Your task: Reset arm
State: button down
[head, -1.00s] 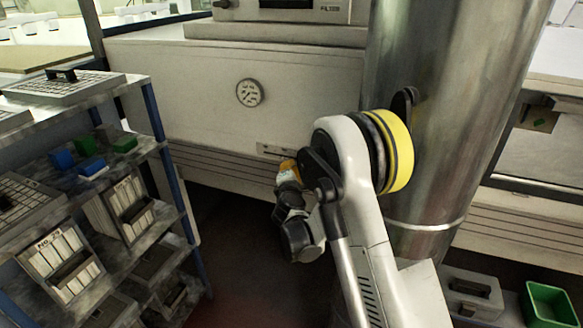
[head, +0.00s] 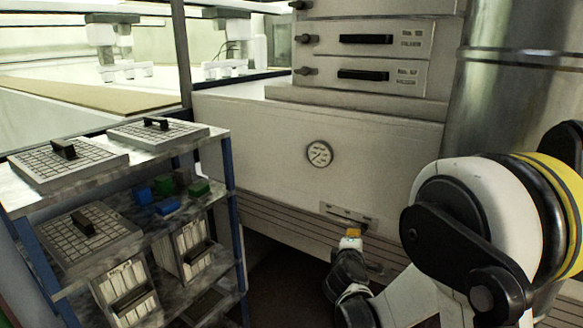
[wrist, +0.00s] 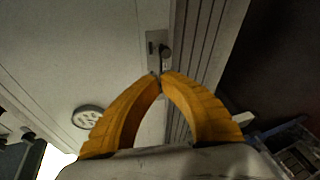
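My gripper (head: 352,233) shows small and orange-tipped in the head view, in front of the lower part of the white machine housing. In the wrist view, its two yellow fingers (wrist: 159,75) curve together and their tips meet. I see nothing held between them. Beyond the tips is a small metal plate with a dark knob (wrist: 160,50); I cannot tell whether the tips touch it. The same plate (head: 347,215) shows just above my gripper in the head view. My arm's elbow covers the right side of the head view.
A shelf rack (head: 225,215) with gridded trays (head: 68,163), blue and green blocks (head: 199,188) and slotted boxes (head: 127,292) stands at left. The white housing (head: 260,130) carries a round gauge (head: 320,153). A large metal column (head: 500,100) stands at right.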

jog(key=s+d+r+m+g, duration=0.1)
jog(key=s+r+m, duration=0.15)
jog(key=s, duration=0.25)
jog(key=s+r+m+g+y, duration=0.1)
jog(key=s+r+m+g, duration=0.15)
jog(key=s, duration=0.25)
jog(key=s+d+r+m, duration=0.1)
jog(key=s+r+m, duration=0.1)
jog(key=s+m, duration=0.25)
jog(key=s+a+f+m+g+y, duration=0.1)
jog(key=s+a+m+y, duration=0.1)
jog(key=s, duration=0.7)
jog(key=s+a+f+m+g+y, duration=0.1)
jog(key=s+a+m+g+y, duration=0.1)
jog(key=s, duration=0.7)
jog(key=shift+s+a+m, duration=0.3)
jog(key=shift+a+m, duration=0.2)
jog(key=shift+m, duration=0.35)
dwell(1.4)
